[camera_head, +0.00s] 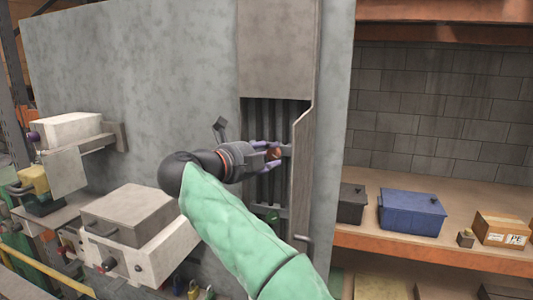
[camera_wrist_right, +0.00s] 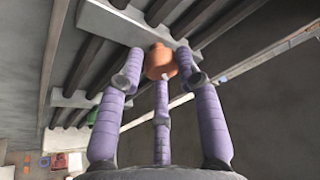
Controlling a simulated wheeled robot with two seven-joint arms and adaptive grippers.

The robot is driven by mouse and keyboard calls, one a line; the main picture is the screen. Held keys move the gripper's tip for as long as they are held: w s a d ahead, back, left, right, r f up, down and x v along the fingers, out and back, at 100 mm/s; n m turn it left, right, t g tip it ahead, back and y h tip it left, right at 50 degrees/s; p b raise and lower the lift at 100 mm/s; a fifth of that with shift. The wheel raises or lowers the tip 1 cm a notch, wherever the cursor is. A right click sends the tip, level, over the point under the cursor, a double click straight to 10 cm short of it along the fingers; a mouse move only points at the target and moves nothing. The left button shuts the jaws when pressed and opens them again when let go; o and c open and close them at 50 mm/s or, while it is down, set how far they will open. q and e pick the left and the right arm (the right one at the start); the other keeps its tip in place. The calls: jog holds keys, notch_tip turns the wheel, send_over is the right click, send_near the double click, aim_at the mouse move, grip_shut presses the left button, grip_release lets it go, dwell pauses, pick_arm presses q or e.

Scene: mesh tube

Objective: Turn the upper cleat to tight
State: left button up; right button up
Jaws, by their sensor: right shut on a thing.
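The upper cleat shows as a copper-brown knob (camera_head: 273,154) in a tall recess of the grey wall, partly hidden by my fingers. In the right wrist view the knob (camera_wrist_right: 159,62) sits between purple fingertips, against a pale ribbed crossbar (camera_wrist_right: 112,25). My right gripper (camera_head: 279,150) reaches in from the left side of the recess and is shut on the knob; its fingers also show in the right wrist view (camera_wrist_right: 158,66). A green piece (camera_head: 272,215), possibly a lower cleat, sits lower in the recess. I cannot read how tight the knob is. My left gripper is out of view.
A raised panel edge (camera_head: 304,170) bounds the recess on the right, close to my fingers. Grey and white boxes (camera_head: 130,215) stand at lower left. A shelf at right holds a blue case (camera_head: 411,212) and a cardboard box (camera_head: 502,228).

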jog(key=m, duration=0.1)
jog(key=m+y, duration=0.1)
jog(key=r+m, duration=0.1)
jog(key=shift+s+d+m+g+y, duration=0.1)
jog(key=shift+d+m+g+y, duration=0.2)
jog(key=shift+m, duration=0.1)
jog(key=m+y, duration=0.1)
jog(key=m, duration=0.1)
jog(key=shift+f+m+y, duration=0.1)
jog(key=shift+m+y, duration=0.2)
jog(key=shift+y, duration=0.1)
jog(key=shift+f+m+y+b, duration=0.2)
jog(key=shift+m+y+b, duration=0.15)
jog(key=shift+m+y, duration=0.4)
jog(key=shift+m, duration=0.25)
jog(key=shift+a+f, duration=0.1)
jog(key=shift+f, duration=0.15)
jog(key=o, duration=1.1)
jog(key=shift+d+r, duration=0.15)
jog(key=shift+d, duration=0.1)
jog(key=shift+a, duration=0.1)
